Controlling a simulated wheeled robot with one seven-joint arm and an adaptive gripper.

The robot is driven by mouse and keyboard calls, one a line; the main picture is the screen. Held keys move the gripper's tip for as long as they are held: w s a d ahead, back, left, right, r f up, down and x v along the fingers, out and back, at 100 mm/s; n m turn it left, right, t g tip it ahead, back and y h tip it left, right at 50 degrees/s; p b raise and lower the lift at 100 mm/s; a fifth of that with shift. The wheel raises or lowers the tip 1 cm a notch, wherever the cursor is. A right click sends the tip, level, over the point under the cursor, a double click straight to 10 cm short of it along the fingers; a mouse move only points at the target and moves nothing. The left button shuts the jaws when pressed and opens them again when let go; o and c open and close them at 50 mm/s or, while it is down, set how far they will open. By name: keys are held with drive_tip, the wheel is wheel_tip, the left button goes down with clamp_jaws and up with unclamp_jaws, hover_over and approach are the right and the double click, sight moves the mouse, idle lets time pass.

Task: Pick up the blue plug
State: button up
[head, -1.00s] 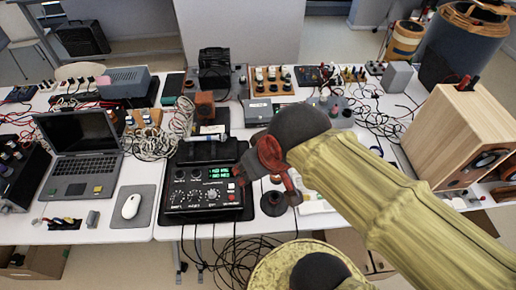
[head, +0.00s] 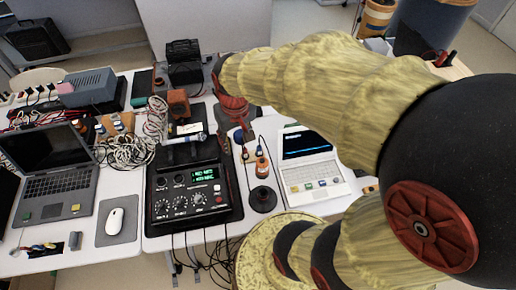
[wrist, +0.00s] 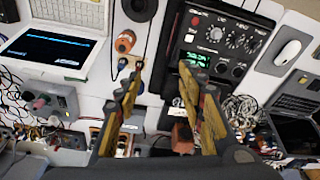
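My gripper (wrist: 160,80) is open in the wrist view, its two fingers apart with nothing held between them. In the head view my gripper (head: 233,108) is over the table, behind the black control box, partly hidden by my arm. A small blue item (head: 240,134), possibly the blue plug, shows just below the gripper; its shape is too small to be sure. Small plugs with thin black cables stand near it, beside an orange cylinder (head: 262,165). The orange cylinder also shows in the wrist view (wrist: 124,42), left of the fingers, with a small bluish piece (wrist: 122,64) close by.
The black control box (head: 190,190) with a green display stands left of the plugs. A white laptop (head: 312,170) stands to their right. A black round-based stand (head: 263,198) is in front. Tangled cables (head: 130,148) and a grey laptop (head: 55,178) are farther left.

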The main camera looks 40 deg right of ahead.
sight(259, 146)
drive_tip(key=w+d+f+m, duration=0.1)
drive_tip(key=w+d+f, duration=0.1)
drive_tip(key=d+f, duration=0.3)
drive_tip(key=w+d+f+m+g, duration=0.1)
drive_tip(key=w+d+f, duration=0.2)
drive_tip(key=d+f, duration=0.3)
drive_tip(key=w+d+f+m, duration=0.1)
drive_tip(key=d+f, duration=0.5)
drive_tip(key=f, duration=0.6)
drive_tip(key=shift+w+g, duration=0.3)
drive_tip(key=shift+w, duration=0.45)
drive_tip(key=f, duration=0.2)
drive_tip(key=f+b, duration=0.1)
drive_tip(key=f, duration=0.4)
drive_tip(key=shift+w+d+f, duration=0.25)
drive_tip(key=shift+w+f, duration=0.05)
drive_tip(key=shift+w, duration=0.05)
drive_tip(key=shift+c, duration=0.9)
drive_tip(key=c, duration=0.8)
drive_tip(key=shift+r, duration=0.15)
clamp_jaws()
